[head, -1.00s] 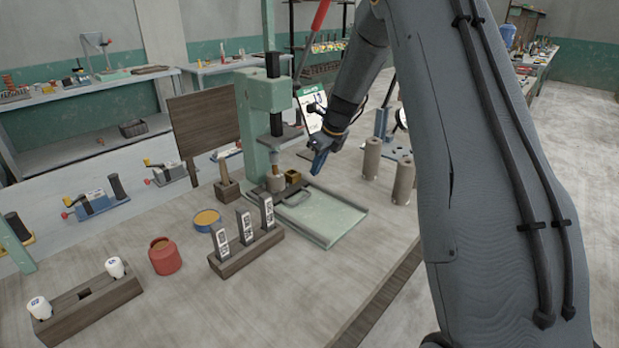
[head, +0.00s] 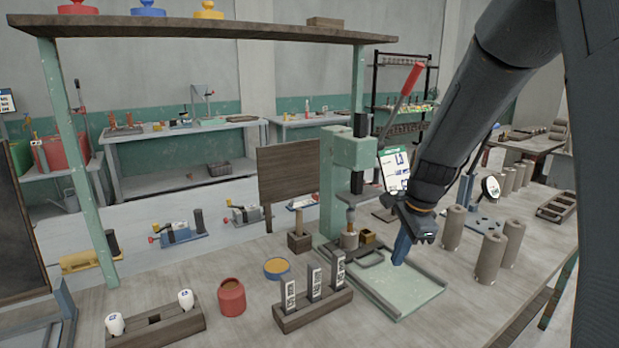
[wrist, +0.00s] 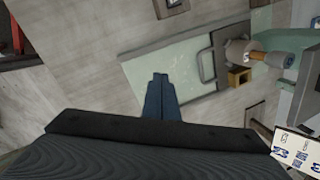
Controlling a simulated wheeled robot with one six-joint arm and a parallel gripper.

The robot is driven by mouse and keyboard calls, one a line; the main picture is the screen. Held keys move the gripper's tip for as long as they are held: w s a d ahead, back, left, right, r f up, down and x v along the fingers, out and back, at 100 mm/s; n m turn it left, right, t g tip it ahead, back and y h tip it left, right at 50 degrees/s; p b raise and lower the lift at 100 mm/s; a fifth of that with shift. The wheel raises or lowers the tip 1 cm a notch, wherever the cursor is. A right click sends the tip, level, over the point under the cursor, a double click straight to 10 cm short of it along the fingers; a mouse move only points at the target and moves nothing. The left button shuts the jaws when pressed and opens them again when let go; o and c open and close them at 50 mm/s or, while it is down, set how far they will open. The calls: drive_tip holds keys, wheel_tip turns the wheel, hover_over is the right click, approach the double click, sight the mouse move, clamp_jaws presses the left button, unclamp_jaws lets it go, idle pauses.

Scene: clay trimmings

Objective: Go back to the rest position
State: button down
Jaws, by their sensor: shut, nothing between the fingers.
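My gripper (head: 401,249) hangs above the pale green tray (head: 418,296) at the foot of the green press (head: 347,160) in the head view. Its blue fingers are together with nothing between them. In the wrist view the fingers (wrist: 160,78) point over the bare tray surface (wrist: 165,55). A gap to the tray is likely, but its height is hard to judge. A small brass block (wrist: 238,78) and a grey cylinder (wrist: 238,50) sit by the tray's end.
Grey cylinders (head: 490,262) stand right of the tray. A wooden rack (head: 313,311) with upright tags, a red jar (head: 231,297) and a block with two white-capped items (head: 155,329) line the front left. A shelf (head: 200,28) spans above the left side. Bare bench shows at the front.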

drive_tip(key=s+a+f+n, duration=0.1)
drive_tip(key=s+n, duration=0.7)
drive_tip(key=s, duration=0.2)
drive_tip(key=s+a+f+n+g+h, duration=0.1)
drive_tip(key=s+n, duration=0.7)
drive_tip(key=s, duration=0.3)
drive_tip(key=shift+s+a+f+n, duration=0.2)
drive_tip(key=shift+a+f+n, duration=0.05)
drive_tip(key=shift+a+n, duration=0.15)
